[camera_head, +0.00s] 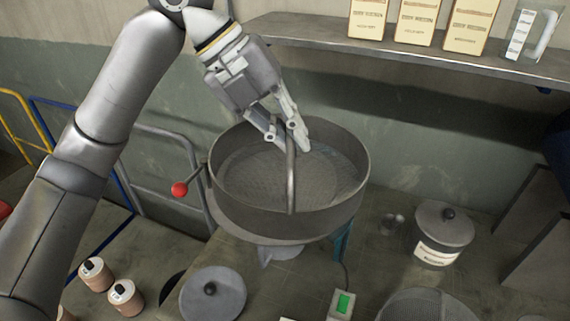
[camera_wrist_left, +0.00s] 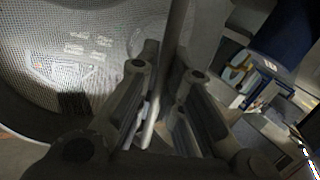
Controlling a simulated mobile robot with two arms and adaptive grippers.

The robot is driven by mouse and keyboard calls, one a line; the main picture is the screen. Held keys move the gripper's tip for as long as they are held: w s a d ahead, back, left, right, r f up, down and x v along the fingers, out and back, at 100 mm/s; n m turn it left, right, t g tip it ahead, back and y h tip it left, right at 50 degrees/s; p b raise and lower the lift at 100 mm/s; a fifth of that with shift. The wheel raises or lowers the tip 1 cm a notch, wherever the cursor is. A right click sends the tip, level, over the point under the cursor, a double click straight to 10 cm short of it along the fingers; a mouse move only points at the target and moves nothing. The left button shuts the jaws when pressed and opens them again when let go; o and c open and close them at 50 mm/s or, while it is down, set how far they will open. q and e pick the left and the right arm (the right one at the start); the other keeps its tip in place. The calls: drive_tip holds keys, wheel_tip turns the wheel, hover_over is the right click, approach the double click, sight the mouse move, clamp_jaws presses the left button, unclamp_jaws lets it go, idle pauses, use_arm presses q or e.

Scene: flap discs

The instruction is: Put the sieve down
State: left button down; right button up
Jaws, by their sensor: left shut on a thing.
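The sieve is a wide round grey pan (camera_head: 330,205) with a mesh bottom and an arched bar handle across its top. My left gripper (camera_head: 290,137) is above the pan, shut on the bar handle. In the left wrist view the handle bar runs between the fingers (camera_wrist_left: 158,100), and the sieve's mesh (camera_wrist_left: 75,60) fills the upper left. The sieve looks nearly level, over a grey support and a teal part at the bench. I cannot tell whether its underside touches anything. My right gripper is not in view.
A lidded, labelled pot (camera_head: 442,238) stands right of the sieve. A red-knobbed lever (camera_head: 180,189) is at left. A shelf (camera_head: 400,62) holds cartons behind.

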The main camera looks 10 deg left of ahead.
use_arm(q)
drive_tip(key=shift+w+a, duration=0.1)
drive_tip(key=shift+w, duration=0.25)
drive_tip(key=w+f+p, duration=0.1)
drive_tip(key=w, duration=0.1)
drive_tip(key=w+a+f+p, duration=0.1)
drive_tip(key=w, duration=0.1)
drive_tip(key=w+a+p, duration=0.1)
drive_tip(key=w, duration=0.1)
drive_tip(key=shift+w+a+f, duration=0.25)
drive_tip(key=shift+f, duration=0.15)
drive_tip(key=w+f+p, duration=0.1)
drive_tip(key=w+f, duration=0.1)
drive_tip(key=f, duration=0.1)
drive_tip(key=w+a+f+p, duration=0.1)
drive_tip(key=f+p, duration=0.1)
drive_tip(key=f, duration=0.1)
drive_tip(key=w+f+p, duration=0.1)
drive_tip(key=w+f, duration=0.1)
drive_tip(key=f, duration=0.1)
drive_tip(key=shift+w+a, duration=0.35)
drive_tip(key=shift+f, duration=0.4)
